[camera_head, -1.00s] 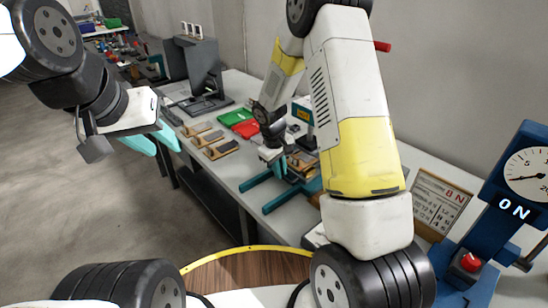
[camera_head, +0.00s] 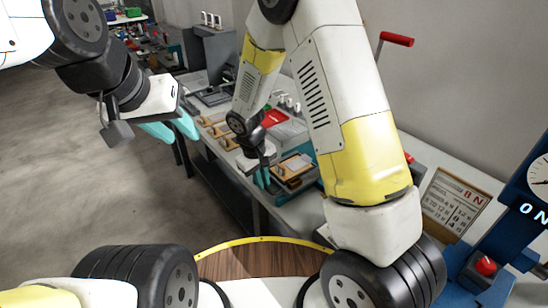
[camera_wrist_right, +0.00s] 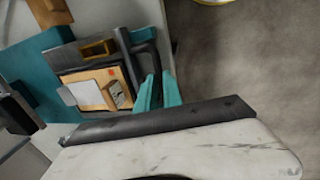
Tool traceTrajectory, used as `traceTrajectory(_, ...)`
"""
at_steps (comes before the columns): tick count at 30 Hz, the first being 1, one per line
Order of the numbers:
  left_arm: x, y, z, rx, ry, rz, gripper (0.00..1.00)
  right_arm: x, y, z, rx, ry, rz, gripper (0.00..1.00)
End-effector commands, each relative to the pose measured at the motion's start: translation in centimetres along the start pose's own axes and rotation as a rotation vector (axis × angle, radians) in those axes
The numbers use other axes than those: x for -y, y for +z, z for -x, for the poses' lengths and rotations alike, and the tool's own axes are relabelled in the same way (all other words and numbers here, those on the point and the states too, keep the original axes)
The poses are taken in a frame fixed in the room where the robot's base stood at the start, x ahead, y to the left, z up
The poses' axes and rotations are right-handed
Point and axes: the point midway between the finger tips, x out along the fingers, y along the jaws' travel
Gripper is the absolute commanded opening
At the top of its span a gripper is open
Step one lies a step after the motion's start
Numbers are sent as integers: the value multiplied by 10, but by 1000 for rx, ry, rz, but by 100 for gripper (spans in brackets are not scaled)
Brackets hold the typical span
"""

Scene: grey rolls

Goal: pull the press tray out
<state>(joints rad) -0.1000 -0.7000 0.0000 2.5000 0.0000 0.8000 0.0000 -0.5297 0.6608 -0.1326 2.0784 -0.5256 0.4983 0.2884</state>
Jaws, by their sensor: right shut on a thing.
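The press tray (camera_wrist_right: 117,58) is a dark tray with a bar handle, seen in the right wrist view. It holds a light wooden block with a grey plate and lies by the teal press base (camera_wrist_right: 32,70). In the head view the tray (camera_head: 293,166) is at the table's front edge, partly hidden by my right arm. My right gripper (camera_head: 263,178) is at the tray's near side; its teal fingers (camera_wrist_right: 158,92) are shut on the handle. My left gripper (camera_head: 172,130) hangs empty over the floor, left of the table, its fingers apart.
A red-handled lever (camera_head: 397,39) rises behind my right arm. A blue gauge stand (camera_head: 520,210) is at right. Floor before the table is clear.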

Motion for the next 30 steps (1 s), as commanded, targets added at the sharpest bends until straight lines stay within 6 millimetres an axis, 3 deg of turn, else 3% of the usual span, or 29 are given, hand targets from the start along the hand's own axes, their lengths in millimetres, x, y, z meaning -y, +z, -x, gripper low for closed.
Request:
traceTrajectory(3,0,0,0,0,0,0,36,17,-1,4,-1,0,2,0)
traceTrajectory(9,0,0,0,0,0,0,36,30,-1,6,-1,0,0,0)
traceTrajectory(21,0,0,0,0,0,0,36,33,-1,6,-1,0,-1,0)
traceTrajectory(22,0,0,0,0,0,0,36,33,-1,6,-1,0,-1,15)
traceTrajectory(25,0,0,0,0,0,0,36,33,-1,6,0,0,-1,33)
traceTrajectory(30,0,0,0,0,0,0,36,32,-1,6,0,0,-1,33)
